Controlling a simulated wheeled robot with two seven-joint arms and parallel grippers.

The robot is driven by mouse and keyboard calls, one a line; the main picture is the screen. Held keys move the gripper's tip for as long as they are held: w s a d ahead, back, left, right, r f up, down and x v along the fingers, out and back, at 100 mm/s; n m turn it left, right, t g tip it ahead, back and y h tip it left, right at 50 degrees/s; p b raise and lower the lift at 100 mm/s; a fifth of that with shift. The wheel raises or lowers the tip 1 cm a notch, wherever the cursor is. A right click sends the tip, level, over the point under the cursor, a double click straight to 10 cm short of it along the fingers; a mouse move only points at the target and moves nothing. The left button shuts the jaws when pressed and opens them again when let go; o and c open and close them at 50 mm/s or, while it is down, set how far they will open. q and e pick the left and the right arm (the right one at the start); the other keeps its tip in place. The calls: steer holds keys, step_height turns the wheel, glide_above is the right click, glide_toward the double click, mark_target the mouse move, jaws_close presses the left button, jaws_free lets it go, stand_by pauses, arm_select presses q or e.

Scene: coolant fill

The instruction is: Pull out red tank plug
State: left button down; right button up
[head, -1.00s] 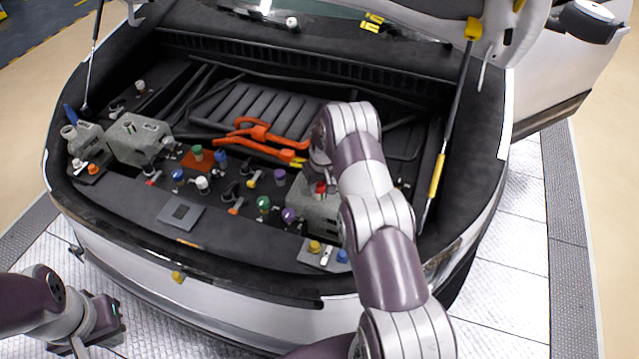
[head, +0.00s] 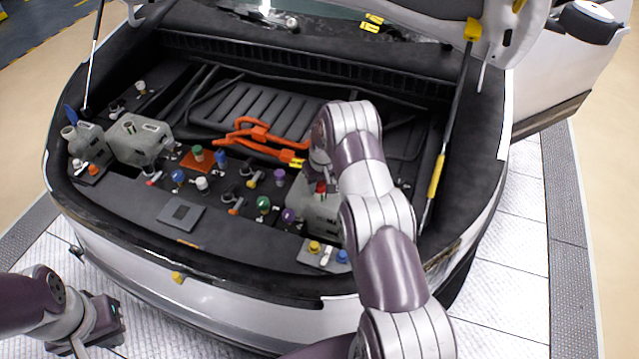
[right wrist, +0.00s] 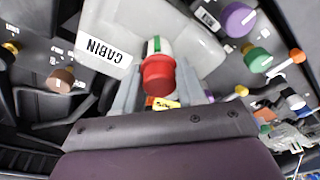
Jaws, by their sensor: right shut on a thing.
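The red tank plug (right wrist: 158,74) shows in the right wrist view, on the neck of a pale grey tank (right wrist: 183,22) with a label reading CABIN. In the head view the red plug (head: 321,186) shows just left of my right arm, on the grey tank (head: 318,212). My right gripper (right wrist: 160,85) has its fingers on both sides of the red plug and is shut on it. In the head view the right arm hides most of this gripper. My left gripper (head: 112,318) is low at the left, in front of the car and apart from everything; its jaws are not clear.
Several coloured caps stand close by, among them a purple cap (right wrist: 239,19) and a green cap (right wrist: 257,58). An orange cable (head: 255,135) lies behind. Another grey tank (head: 140,140) is at the left. The front bumper (head: 200,300) lies between my arms.

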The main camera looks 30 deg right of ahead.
steer(key=shift+r+p, duration=1.15)
steer(key=shift+r, duration=1.25)
steer(key=shift+f, duration=0.15)
